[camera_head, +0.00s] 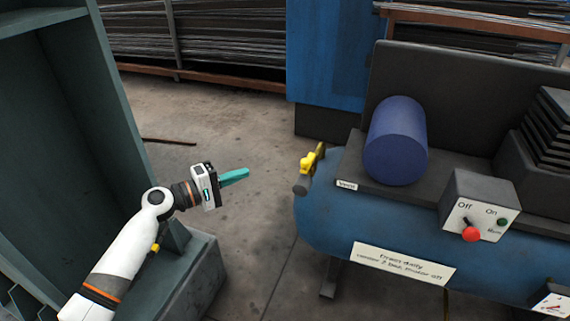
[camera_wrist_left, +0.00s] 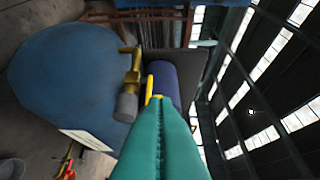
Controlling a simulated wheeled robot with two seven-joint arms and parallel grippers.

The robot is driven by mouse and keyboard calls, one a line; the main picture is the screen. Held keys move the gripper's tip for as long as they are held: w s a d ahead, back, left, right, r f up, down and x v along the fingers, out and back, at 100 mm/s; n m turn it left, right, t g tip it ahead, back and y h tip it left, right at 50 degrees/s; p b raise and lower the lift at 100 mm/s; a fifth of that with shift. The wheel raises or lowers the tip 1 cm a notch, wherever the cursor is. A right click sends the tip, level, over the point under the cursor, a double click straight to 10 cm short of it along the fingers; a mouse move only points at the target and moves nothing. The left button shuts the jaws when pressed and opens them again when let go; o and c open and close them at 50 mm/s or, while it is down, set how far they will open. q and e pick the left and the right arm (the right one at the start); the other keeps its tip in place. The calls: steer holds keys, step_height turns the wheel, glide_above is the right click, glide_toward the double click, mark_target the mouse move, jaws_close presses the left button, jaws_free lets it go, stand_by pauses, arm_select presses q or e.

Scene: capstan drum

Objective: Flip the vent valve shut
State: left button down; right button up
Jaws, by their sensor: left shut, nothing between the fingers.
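The vent valve has a yellow handle (camera_head: 312,158) on a grey stub at the left end of the blue tank (camera_head: 330,217), beside a "Vent" label (camera_head: 347,184). My left gripper (camera_head: 235,177) has teal fingers, shut and empty, to the left of the valve and apart from it in the head view. In the left wrist view the teal fingers (camera_wrist_left: 160,105) point toward the valve (camera_wrist_left: 131,80), which shows a brass-coloured body, a grey end and a yellow lever. The fingertips overlap part of the yellow lever there; I cannot tell contact from that view. My right gripper is not in view.
A control box (camera_head: 478,207) with a red-knobbed lever stands on the tank's right, near a dark blue cylinder (camera_head: 396,141). A green-grey cabinet (camera_head: 60,110) stands at the left. Bare concrete floor (camera_head: 245,130) lies between.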

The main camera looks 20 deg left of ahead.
mark_target(308, 162)
arm_select(q)
steer(key=s+d+x, duration=0.1)
steer(key=d+x, duration=0.1)
steer(key=x, duration=1)
steer(key=shift+d, duration=0.35)
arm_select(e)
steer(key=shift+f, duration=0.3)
arm_select(q)
steer(key=shift+f, duration=0.1)
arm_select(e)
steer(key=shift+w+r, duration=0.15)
